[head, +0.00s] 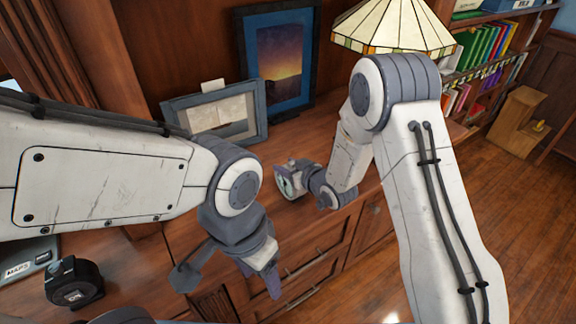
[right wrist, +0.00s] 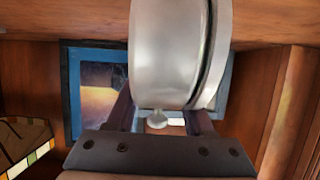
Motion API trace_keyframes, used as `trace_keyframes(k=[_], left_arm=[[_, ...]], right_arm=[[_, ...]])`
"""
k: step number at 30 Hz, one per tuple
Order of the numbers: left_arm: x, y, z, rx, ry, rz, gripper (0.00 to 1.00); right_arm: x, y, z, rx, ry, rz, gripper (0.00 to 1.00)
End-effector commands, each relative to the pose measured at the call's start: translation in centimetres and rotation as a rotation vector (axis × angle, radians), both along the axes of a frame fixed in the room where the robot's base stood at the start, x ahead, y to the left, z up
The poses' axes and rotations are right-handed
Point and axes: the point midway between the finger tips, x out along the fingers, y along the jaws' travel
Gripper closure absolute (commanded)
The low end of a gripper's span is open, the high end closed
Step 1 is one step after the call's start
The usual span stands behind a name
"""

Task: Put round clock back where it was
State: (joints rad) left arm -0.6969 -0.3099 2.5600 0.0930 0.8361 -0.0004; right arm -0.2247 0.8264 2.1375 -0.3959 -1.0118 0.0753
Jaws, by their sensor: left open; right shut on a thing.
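The round clock (head: 285,185) is in my right gripper (head: 301,179), above the wooden cabinet top in the head view. Only part of its pale greenish face shows there. In the right wrist view the clock (right wrist: 166,55) is a silvery metal drum with a small knob, between the two fingers. My right gripper is shut on it. My left gripper (head: 262,281) is open and empty, pointing down in front of the cabinet drawers. Whether the clock touches the cabinet top is hard to tell.
A grey-blue picture frame (head: 217,113) and a taller dark blue framed sunset picture (head: 279,62) stand at the back of the cabinet top (head: 316,133). A stained-glass lampshade (head: 395,25) is to the right. A black device (head: 74,285) lies at lower left.

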Motion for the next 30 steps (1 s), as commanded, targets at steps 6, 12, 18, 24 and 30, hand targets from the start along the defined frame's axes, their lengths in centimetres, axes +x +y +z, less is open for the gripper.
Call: trace_keyframes(k=[6,12,18,24,30], left_arm=[[0.0,0.0,-0.3,0.000,0.000,0.000,0.37],[0.0,0.0,-0.3,0.000,0.000,0.000,0.37],[0.0,0.0,0.2,0.000,0.000,0.000,0.37],[0.0,0.0,-0.3,0.000,0.000,0.000,0.37],[0.0,0.0,-0.6,0.000,0.000,0.000,0.37]], right_arm=[[0.0,0.1,-0.3,-0.001,0.001,0.002,0.18],[0.0,0.1,-0.3,-0.001,0.001,0.002,0.18],[-0.1,0.0,0.3,0.000,0.001,0.001,0.18],[-3.0,-2.0,1.5,-0.001,0.002,-0.001,0.18],[-6.4,-4.3,3.2,0.000,0.001,-0.001,0.18]])
